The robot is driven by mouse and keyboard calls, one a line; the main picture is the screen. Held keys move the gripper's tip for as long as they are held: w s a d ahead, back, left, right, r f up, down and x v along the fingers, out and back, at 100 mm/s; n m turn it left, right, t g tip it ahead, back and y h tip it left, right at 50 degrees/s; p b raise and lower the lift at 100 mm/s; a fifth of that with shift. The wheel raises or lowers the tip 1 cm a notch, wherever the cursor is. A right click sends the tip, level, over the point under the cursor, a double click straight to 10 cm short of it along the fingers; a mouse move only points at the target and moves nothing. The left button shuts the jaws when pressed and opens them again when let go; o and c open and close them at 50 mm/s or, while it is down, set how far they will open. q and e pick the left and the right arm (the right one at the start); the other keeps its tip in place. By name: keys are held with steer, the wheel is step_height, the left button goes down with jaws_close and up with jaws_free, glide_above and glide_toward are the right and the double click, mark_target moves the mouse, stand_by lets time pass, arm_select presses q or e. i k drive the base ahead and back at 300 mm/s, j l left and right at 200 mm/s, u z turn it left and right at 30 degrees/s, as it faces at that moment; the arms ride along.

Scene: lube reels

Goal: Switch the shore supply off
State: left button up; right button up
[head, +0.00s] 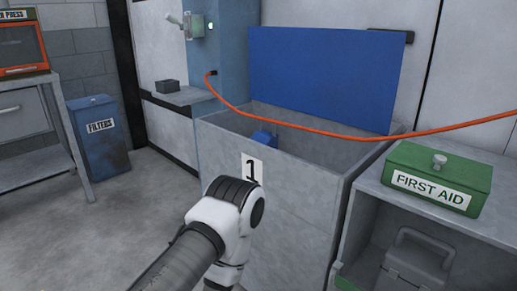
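A small grey box (198,27) with a lit green lamp is fixed to the blue-grey column at the upper middle of the head view. A pale lever handle (181,20) sticks out from its left side, roughly level or slightly tilted. An orange cable (300,126) leaves a dark socket (211,74) lower on the column and runs right. No label naming the shore supply is readable. One of my arms rises from the bottom edge, well below and apart from the box. Neither of my grippers is in view.
A grey bin (285,205) marked 1, with a raised blue lid (320,75), stands in front. A green first aid box (437,182) sits on a shelf unit at right. A blue filters bin (100,140) stands left. Floor at left is clear.

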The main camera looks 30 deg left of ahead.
mark_target(169, 17)
steer(key=u, duration=1.4)
steer(key=i+j, duration=0.75)
steer(key=i+j+z, duration=0.35)
steer(key=k+j, duration=0.05)
steer(key=k, duration=0.05)
